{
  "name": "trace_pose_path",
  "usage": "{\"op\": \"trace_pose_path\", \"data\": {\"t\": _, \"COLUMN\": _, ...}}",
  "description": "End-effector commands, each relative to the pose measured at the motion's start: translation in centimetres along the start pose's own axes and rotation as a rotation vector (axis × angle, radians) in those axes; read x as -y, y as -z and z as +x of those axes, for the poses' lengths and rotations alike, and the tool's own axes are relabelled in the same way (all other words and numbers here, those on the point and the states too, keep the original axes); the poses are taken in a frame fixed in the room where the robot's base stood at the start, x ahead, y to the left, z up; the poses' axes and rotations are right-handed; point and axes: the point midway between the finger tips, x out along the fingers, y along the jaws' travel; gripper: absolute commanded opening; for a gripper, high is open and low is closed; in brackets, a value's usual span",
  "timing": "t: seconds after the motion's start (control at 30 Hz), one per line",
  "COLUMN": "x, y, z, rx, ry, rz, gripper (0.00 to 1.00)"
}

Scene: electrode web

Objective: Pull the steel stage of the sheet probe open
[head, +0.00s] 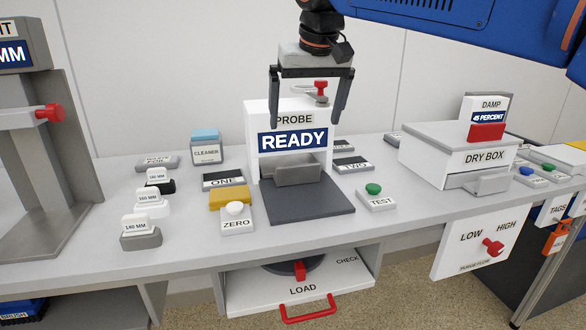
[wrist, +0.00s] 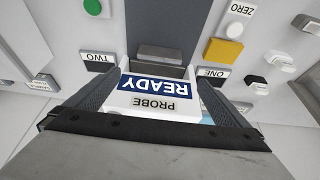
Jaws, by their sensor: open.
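The sheet probe (head: 257,115) is a white upright box on the bench with a PROBE label and a blue READY display (head: 292,140). My gripper (head: 304,118) is open and empty, pointing down above and in front of the probe's top. The fingers (wrist: 158,85) frame the probe in the wrist view. I cannot tell whether they touch it.
A red-handled clamp (head: 321,90) shows by the probe's top, between my fingers. A yellow block (head: 229,197) and ZERO button (head: 235,210) stand left of the stage, the green TEST button (head: 374,189) right. The dry box (head: 460,150) is farther right. A LOAD drawer (head: 303,290) stands out below.

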Motion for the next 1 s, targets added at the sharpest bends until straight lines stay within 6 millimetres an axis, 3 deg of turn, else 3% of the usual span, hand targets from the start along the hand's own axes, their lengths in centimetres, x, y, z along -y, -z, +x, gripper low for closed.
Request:
{"op": "trace_pose_path", "data": {"t": 0.8, "x": -0.1, "y": -0.1, "z": 13.4, "rx": 0.003, "ry": -0.001, "rz": 0.001, "gripper": 1.0}}
{"op": "trace_pose_path", "data": {"t": 1.0, "x": -0.1, "y": -0.1, "z": 15.9, "rx": 0.002, "ry": -0.001, "rz": 0.001, "gripper": 1.0}}
